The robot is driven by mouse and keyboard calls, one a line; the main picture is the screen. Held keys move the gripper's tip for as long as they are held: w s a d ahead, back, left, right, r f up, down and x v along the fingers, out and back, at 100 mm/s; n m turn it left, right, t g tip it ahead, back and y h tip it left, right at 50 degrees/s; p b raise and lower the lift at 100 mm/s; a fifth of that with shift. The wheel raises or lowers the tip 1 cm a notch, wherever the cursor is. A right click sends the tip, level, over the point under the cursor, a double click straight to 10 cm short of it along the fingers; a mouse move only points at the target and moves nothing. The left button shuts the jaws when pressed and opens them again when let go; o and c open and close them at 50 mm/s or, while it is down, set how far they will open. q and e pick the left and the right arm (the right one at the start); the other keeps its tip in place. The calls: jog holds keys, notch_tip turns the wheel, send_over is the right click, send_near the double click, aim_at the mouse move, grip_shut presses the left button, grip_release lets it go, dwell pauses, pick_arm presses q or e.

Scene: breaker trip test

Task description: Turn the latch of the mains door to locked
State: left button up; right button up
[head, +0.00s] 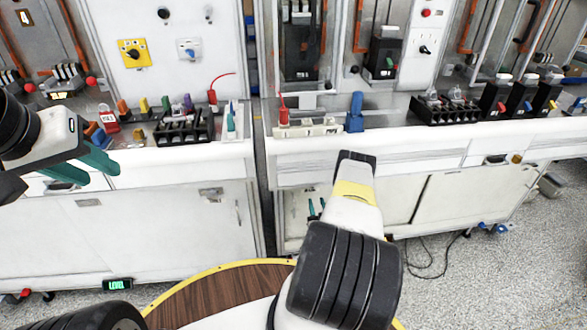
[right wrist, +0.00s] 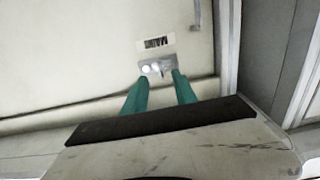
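The mains door (right wrist: 70,50) is a pale panel in the right wrist view. Its latch (right wrist: 157,67) is a small metal plate with a bright round part and a small lever, beside a "MAINS" label (right wrist: 155,43). The latch position is hard to read. My right gripper (right wrist: 161,80) has two teal fingers apart, tips right at the latch plate and nothing gripped. In the head view my right arm hides the latch and most of that gripper. My left gripper (head: 90,167) is open and empty, raised in front of the left bench.
A bar handle (right wrist: 195,14) and the door's edge post (right wrist: 229,45) lie close to the latch. Switchgear benches line the back, with a blue part (head: 355,112) and black terminal blocks (head: 183,126) on top. A round wooden table (head: 215,293) is in front.

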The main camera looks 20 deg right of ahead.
jog(key=x, duration=0.8)
jog(key=shift+c, duration=0.2)
jog(key=shift+s+a, duration=0.1)
grip_shut()
